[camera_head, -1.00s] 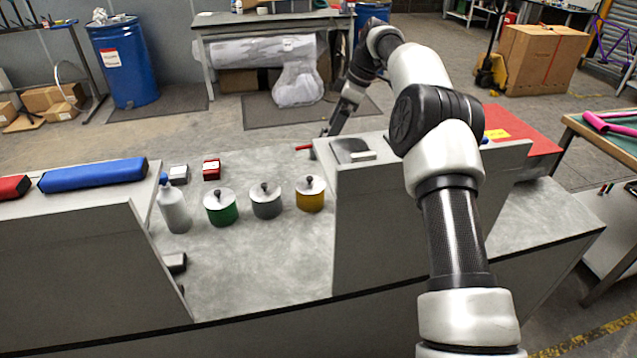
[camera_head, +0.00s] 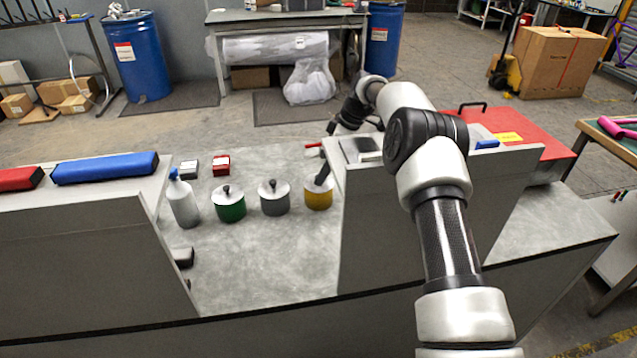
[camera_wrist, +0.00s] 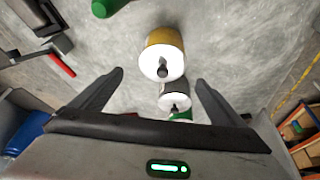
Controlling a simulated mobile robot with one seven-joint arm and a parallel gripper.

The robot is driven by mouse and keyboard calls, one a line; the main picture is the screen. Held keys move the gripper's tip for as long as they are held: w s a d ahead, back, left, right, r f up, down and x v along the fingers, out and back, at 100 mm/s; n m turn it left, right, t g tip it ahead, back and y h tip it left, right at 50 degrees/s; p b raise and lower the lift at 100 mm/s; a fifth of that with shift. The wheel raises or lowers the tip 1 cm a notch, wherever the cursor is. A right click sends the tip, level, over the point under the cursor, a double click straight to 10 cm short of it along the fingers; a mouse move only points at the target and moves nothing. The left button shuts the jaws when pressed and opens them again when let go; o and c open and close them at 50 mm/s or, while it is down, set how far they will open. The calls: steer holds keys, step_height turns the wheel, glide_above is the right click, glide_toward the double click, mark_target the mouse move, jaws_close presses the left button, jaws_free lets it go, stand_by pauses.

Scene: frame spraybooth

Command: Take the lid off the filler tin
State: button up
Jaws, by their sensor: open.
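Three tins with pale lids and dark knobs stand in a row on the grey bench: a green tin (camera_head: 230,211), a grey tin (camera_head: 275,204) and a yellow tin (camera_head: 319,200). I cannot tell from any label which holds filler. My gripper (camera_head: 324,170) is open and empty at the yellow tin's lid, partly hiding its knob in the head view. In the wrist view the yellow tin (camera_wrist: 164,39) and its knob appear between the open fingers (camera_wrist: 160,78), apart from both. The grey tin (camera_wrist: 175,88) shows beyond it, lid on.
A white bottle with a blue top (camera_head: 183,204) stands left of the tins. A raised grey block (camera_head: 375,210) stands close right of the yellow tin. Small grey and red boxes (camera_head: 221,165) lie behind. The bench front is clear.

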mark_target(309, 184)
steer(key=p+x, duration=0.1)
steer(key=x, duration=0.3)
steer(key=shift+s+f, duration=0.2)
steer(key=shift+f, duration=0.2)
steer(key=c, duration=1.1)
